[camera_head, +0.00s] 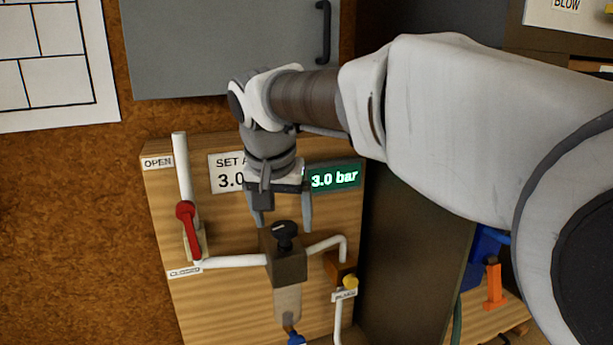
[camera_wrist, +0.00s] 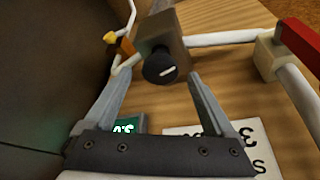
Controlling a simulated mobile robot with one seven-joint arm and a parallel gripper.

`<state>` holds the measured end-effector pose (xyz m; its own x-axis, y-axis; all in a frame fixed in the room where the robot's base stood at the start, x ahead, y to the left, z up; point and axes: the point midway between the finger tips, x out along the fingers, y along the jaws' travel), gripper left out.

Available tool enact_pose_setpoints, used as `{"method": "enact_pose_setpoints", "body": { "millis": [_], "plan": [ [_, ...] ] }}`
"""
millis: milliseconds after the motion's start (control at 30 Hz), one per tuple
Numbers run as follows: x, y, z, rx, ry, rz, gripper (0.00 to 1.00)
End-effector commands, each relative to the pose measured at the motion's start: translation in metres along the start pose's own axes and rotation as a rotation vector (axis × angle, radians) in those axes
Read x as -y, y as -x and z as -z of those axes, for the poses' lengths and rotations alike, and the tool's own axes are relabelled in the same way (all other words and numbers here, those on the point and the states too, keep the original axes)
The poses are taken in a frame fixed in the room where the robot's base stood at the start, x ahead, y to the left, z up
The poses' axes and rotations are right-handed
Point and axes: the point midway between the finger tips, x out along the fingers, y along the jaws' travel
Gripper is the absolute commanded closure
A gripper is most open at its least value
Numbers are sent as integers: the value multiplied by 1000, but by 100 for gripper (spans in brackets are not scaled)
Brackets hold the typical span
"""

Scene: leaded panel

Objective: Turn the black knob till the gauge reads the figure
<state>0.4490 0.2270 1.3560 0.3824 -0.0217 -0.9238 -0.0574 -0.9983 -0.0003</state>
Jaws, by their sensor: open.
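The black knob (camera_head: 285,231) sits on top of a brown regulator block (camera_head: 286,265) on the wooden panel. The green gauge display (camera_head: 335,177) reads 3.0 bar. A white sign (camera_head: 228,174) beside it starts "SET A" and "3.0"; my gripper hides the rest. My gripper (camera_head: 280,223) is open above the knob, with its fingertips to either side of the knob's upper end in the head view. In the wrist view the knob (camera_wrist: 160,67) shows ahead of the open fingers (camera_wrist: 160,82), with a white mark on it. It appears clear of both fingers.
A red lever (camera_head: 188,228) on a white pipe stands left of the knob, between OPEN and a lower label. A yellow knob (camera_head: 350,282) is at lower right, and a blue part (camera_head: 296,338) below. A grey cabinet (camera_head: 225,45) hangs above.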

Motion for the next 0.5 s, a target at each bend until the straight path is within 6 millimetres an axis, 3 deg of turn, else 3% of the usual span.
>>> {"method": "enact_pose_setpoints", "body": {
  "millis": [500],
  "plan": [
    [1, 120, 0, -2, 1, 3, 11]
  ]
}}
